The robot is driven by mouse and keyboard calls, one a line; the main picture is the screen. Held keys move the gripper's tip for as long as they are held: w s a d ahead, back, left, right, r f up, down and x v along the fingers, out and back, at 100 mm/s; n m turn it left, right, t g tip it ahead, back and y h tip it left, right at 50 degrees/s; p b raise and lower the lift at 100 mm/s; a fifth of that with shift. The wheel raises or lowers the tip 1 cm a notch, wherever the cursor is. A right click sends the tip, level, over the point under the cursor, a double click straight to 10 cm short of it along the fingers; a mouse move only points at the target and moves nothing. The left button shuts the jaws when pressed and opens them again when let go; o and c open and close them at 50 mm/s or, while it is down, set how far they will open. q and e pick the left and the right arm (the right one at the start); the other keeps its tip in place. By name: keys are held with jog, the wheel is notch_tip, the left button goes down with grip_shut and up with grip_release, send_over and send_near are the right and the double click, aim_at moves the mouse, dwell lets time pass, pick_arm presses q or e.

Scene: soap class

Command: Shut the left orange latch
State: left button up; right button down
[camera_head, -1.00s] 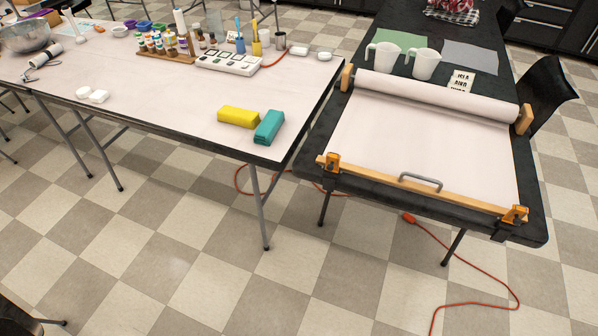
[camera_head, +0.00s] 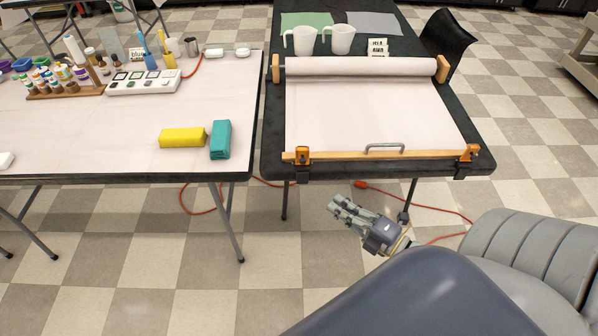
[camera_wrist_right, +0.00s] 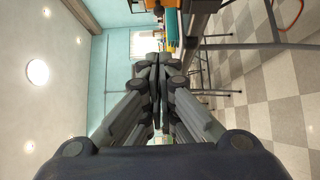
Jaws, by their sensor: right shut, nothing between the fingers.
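The left orange latch (camera_head: 302,156) sits at the left end of the wooden bar (camera_head: 345,155) on the front edge of the black table. It seems to stand upright; I cannot tell whether it is open or shut. My right gripper (camera_head: 340,207) is in front of the table, below and to the right of this latch and apart from it. Its fingers are together and empty, and they also show in the right wrist view (camera_wrist_right: 157,75). An orange part shows at the top of that view, cut off by the edge. My left gripper is out of view.
The right orange latch (camera_head: 468,153) is at the bar's other end, with a grey handle (camera_head: 384,148) between. A paper roll (camera_head: 360,66) lies behind. A teal block (camera_head: 220,139) and a yellow block (camera_head: 182,138) lie on the white table (camera_head: 120,150). Orange cord runs along the floor.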

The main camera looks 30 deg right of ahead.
jog(key=b, duration=0.6)
send_near(302, 160)
jog(key=shift+w+a, duration=2.05)
jog(key=shift+w, duration=0.55)
jog(key=shift+f, duration=0.35)
jog(key=shift+p, duration=0.35)
jog(key=shift+r+m+h+p, duration=0.25)
jog(key=shift+m+h+p, duration=0.05)
jog(key=shift+p, duration=0.45)
